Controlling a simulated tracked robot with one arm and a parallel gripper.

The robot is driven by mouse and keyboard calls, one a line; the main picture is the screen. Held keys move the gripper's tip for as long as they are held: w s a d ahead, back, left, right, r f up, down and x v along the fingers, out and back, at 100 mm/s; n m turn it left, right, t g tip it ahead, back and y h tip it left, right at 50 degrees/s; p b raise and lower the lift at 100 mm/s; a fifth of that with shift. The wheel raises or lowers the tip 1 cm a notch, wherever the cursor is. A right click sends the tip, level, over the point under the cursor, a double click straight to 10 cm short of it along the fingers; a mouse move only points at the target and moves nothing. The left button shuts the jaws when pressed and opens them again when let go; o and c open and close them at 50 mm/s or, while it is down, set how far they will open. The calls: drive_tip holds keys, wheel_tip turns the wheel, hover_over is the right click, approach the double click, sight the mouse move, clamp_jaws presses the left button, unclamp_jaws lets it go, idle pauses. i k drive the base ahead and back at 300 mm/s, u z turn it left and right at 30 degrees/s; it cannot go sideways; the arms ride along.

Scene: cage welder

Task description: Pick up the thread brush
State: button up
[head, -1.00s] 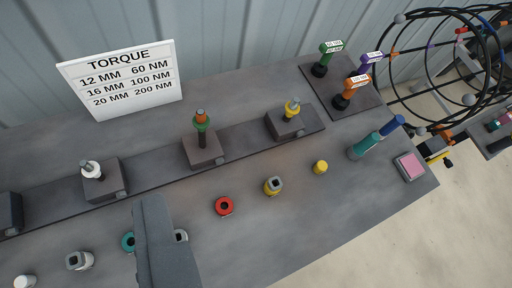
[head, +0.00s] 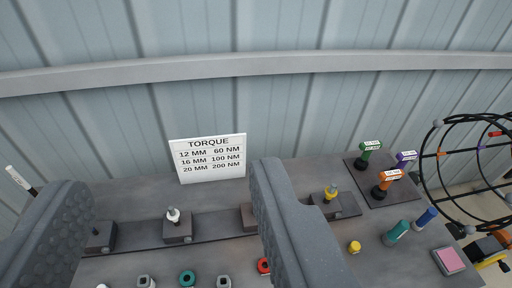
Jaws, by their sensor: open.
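My gripper (head: 168,185) is open and empty, with one textured grey finger at the lower left and one right of the middle. No thing is plainly recognisable as a thread brush. A thin white stick with a dark lower end (head: 21,181) stands at the far left, just beyond the left finger; its base is hidden. A teal cylinder (head: 396,232) and a blue one (head: 426,217) lie or lean on the bench at the right; I cannot tell what they are. The right finger hides part of the bench.
The grey bench (head: 130,206) carries a torque sign (head: 208,158), studs in blocks (head: 177,229), and several sockets and rings (head: 187,278) along the front. Tagged tools (head: 388,180), a pink pad (head: 449,260) and a wire cage (head: 470,160) are at the right. A ribbed wall closes the back.

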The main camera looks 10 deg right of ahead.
sight(391, 237)
drive_tip(key=z, duration=1.25)
